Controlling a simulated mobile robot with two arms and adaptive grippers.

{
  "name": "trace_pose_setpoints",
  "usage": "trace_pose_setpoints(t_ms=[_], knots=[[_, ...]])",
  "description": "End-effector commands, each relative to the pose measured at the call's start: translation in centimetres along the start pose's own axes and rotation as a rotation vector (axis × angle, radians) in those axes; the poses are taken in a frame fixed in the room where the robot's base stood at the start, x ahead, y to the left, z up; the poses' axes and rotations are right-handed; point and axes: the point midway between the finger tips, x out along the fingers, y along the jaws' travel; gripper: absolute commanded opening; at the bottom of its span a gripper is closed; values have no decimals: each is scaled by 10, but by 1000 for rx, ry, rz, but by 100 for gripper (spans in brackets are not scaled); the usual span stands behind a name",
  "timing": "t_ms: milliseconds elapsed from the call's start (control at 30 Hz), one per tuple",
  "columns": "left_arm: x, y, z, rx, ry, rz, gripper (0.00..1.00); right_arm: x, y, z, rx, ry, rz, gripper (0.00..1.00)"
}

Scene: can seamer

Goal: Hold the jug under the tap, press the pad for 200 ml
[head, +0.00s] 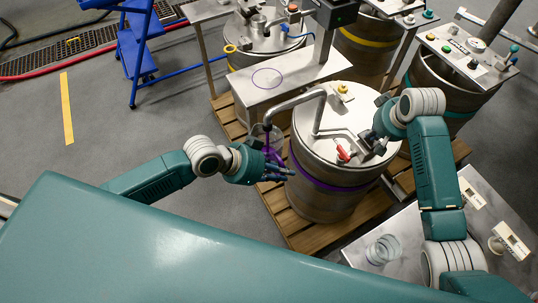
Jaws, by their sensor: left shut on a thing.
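My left gripper (274,172) is at the left side of the front steel tank (315,195), just below the tap's mouth. It is shut on a clear jug (258,131), whose rim shows around the tap's end; the jug's lower part is mostly hidden by the fingers. The tap (297,101) is a bent steel pipe rising from the tank lid. Purple shows below its mouth, at the jug. My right gripper (371,139) is low over the right side of the lid; its fingers are too small and hidden to read. I cannot make out the pad.
A red-handled valve (345,154) and a yellow button (342,88) are on or by the lid. A clear glass vessel (383,250) stands on the light table (350,252) at lower right. More tanks stand behind on wooden pallets (318,238). The floor at left is open.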

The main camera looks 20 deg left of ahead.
Motion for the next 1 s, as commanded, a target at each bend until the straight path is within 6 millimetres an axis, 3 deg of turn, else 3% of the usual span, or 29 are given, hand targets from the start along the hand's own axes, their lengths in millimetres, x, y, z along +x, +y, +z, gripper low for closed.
trace_pose_setpoints(t_ms=[267, 533, 833, 1000], knots=[[0, 0, -1, 2, 3, -1, 0, 0, 0, 1, 0, -3, 0, 0], [0, -1, -1, 2, 3, -1, 0, -26, 0, -11, -1, 1, 0, 0], [0, 0, -2, 2, 3, -1, 0, -29, 0, -12, 0, -1, 0, 0], [0, 0, -2, 2, 3, -1, 0, -42, 0, -18, -1, 2, 1, 0]])
